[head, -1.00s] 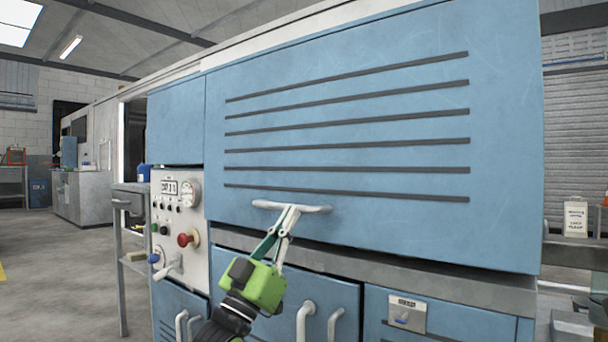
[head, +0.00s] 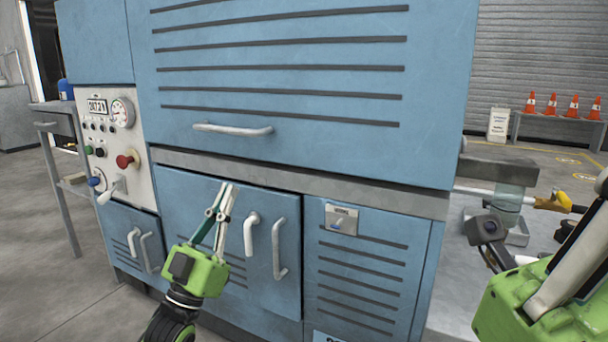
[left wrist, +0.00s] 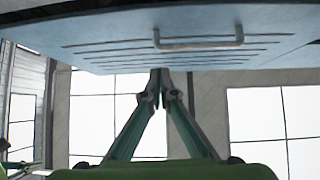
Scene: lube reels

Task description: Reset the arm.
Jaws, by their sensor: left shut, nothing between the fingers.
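My left gripper (head: 226,188) is in front of the blue machine's lower doors, with its fingers pointing up. Its fingertips are together with nothing between them, as the left wrist view (left wrist: 159,80) also shows. The large slatted upper panel (head: 280,75) is closed. Its pale bar handle (head: 233,129) is above my left gripper and apart from it; the handle also shows in the left wrist view (left wrist: 198,43). My right gripper shows only in part at the right edge, a green body with a pale finger; its fingertips are out of frame.
A control panel (head: 110,145) with a gauge, buttons and a lever is at the left. Lower door handles (head: 279,250) stick out close to my left gripper. A bench with orange cones (head: 552,104) stands at the back right. Open floor shows at lower left.

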